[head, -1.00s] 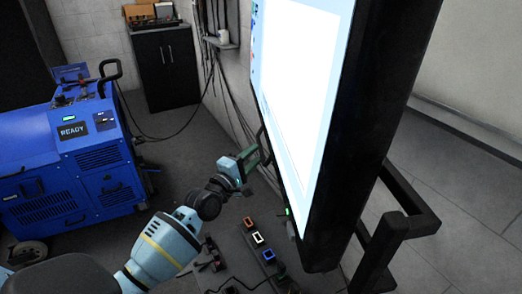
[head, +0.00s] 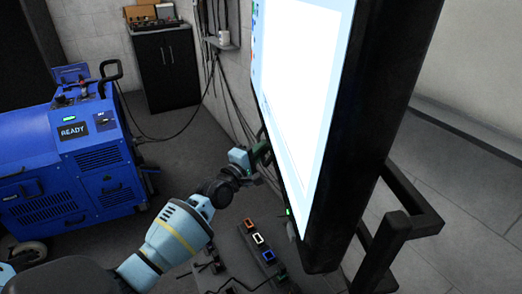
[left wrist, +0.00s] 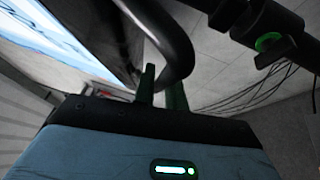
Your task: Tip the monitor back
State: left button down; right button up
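The monitor (head: 362,125) is a large black slab with a bright white screen (head: 306,85), standing steeply upright at centre right of the head view. A black curved handle (left wrist: 178,38) on its left side shows in the left wrist view. My left gripper (head: 262,153) is at this side of the monitor, near its lower left edge. In the left wrist view its two green fingers (left wrist: 163,88) are apart, with the handle's bar at or between their tips. I cannot tell whether they touch it. My right gripper is not in view.
A blue machine (head: 75,165) marked READY stands at the left. A black frame (head: 400,222) sticks out at the monitor's right. Several coloured sockets on a strip (head: 262,252) lie below my left arm. A dark cabinet (head: 165,65) and hanging cables are behind.

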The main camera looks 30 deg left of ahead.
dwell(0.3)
pick_arm(q)
jog(key=s+a+p, duration=0.1)
jog(key=s+a+m+p, duration=0.1)
jog(key=shift+a+r+g+p, duration=0.25)
jog(key=shift+r+g+p, duration=0.05)
jog(key=shift+g, duration=0.1)
jog(key=c, duration=1.8)
grip_release()
jog(key=shift+c, duration=0.2)
jog(key=o, duration=0.4)
jog(key=shift+s+a, duration=0.1)
jog(key=shift+s, duration=0.05)
